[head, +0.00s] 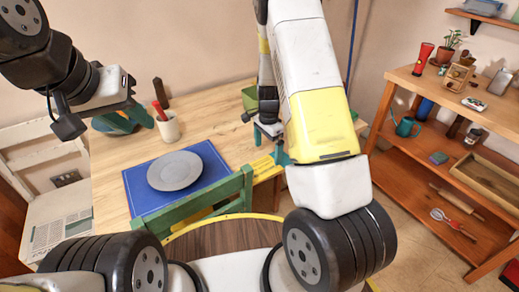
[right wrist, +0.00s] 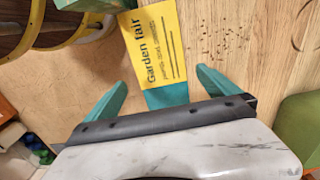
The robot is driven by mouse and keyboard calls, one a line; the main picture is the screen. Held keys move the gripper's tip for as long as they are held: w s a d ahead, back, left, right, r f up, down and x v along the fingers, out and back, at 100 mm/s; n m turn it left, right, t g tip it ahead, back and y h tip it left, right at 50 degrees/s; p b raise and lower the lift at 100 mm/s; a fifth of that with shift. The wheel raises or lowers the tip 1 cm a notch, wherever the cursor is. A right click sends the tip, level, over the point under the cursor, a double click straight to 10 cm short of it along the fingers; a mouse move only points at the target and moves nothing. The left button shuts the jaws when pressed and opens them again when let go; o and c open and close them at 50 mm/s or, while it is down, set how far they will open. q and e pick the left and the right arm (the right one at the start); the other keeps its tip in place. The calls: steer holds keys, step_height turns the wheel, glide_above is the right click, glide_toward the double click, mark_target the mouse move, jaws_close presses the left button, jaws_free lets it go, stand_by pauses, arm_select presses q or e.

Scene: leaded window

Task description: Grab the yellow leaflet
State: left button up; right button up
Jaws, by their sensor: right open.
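The yellow leaflet (right wrist: 158,48), printed "Garden fair", lies flat on the wooden table in the right wrist view. In the head view it shows as a small yellow patch (head: 260,166) near the table's front right edge, partly hidden by my right arm. My right gripper (right wrist: 162,80) is open, its teal fingers spread on either side of the leaflet's lower end and apart from it. A teal piece shows between them at that end. In the head view my right gripper (head: 268,146) is partly hidden. My left gripper (head: 124,118) is open and empty above the table's left side.
A grey plate (head: 175,171) sits on a blue mat (head: 208,155). A white cup (head: 168,130) with a red item stands behind it. A green chair (head: 200,202) stands at the table's front edge. An orange shelf unit (head: 425,85) is at the right.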

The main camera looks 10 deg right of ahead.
mark_target(267, 165)
step_height(267, 165, down, 6)
steer(key=c, duration=1.1)
steer(key=shift+r, duration=0.15)
